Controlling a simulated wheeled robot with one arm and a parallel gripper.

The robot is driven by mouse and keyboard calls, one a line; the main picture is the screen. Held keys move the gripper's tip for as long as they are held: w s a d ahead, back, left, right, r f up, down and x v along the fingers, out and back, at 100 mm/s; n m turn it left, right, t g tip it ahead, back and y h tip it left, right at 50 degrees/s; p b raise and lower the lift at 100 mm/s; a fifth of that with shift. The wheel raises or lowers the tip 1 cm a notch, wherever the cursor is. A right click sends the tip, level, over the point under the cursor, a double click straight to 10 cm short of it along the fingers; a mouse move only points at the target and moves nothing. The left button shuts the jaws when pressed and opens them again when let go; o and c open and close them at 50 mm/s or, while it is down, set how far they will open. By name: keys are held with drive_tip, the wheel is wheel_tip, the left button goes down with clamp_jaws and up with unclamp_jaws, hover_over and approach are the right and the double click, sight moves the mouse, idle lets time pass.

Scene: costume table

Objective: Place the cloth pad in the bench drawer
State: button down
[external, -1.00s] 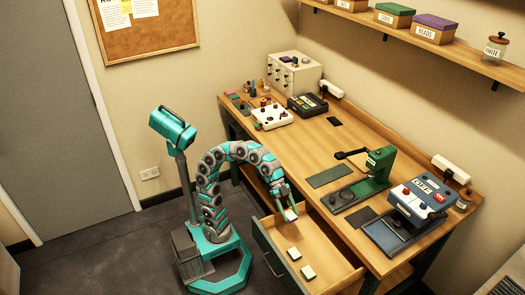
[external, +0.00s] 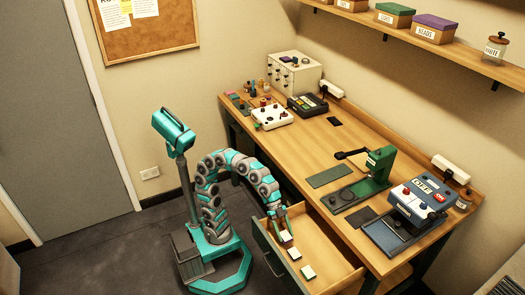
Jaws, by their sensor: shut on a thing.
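The bench drawer (external: 325,244) is pulled open at the front of the bench, its wooden inside facing up. My gripper (external: 283,229) reaches down into the left part of the drawer, shut on a small pale cloth pad (external: 286,237). The pad is at or just above the drawer floor; I cannot tell whether it touches. Two similar pale pads lie in the drawer, one in the middle (external: 294,254) and one nearer the front right (external: 308,272). The fingers partly hide the held pad.
The wooden bench top (external: 290,160) is above and behind the drawer. It carries a green press (external: 372,170), a blue-grey machine (external: 418,200), a dark flat mat (external: 328,176) and a white control box (external: 273,116). The drawer's right side is bare.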

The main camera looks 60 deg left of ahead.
drive_tip(key=shift+f, duration=0.8)
drive_tip(key=shift+f, duration=0.4)
drive_tip(key=shift+f+b, duration=0.2)
drive_tip(key=shift+b, duration=0.15)
drive_tip(key=shift+c, duration=0.7)
unclamp_jaws()
drive_tip(key=shift+r, duration=0.1)
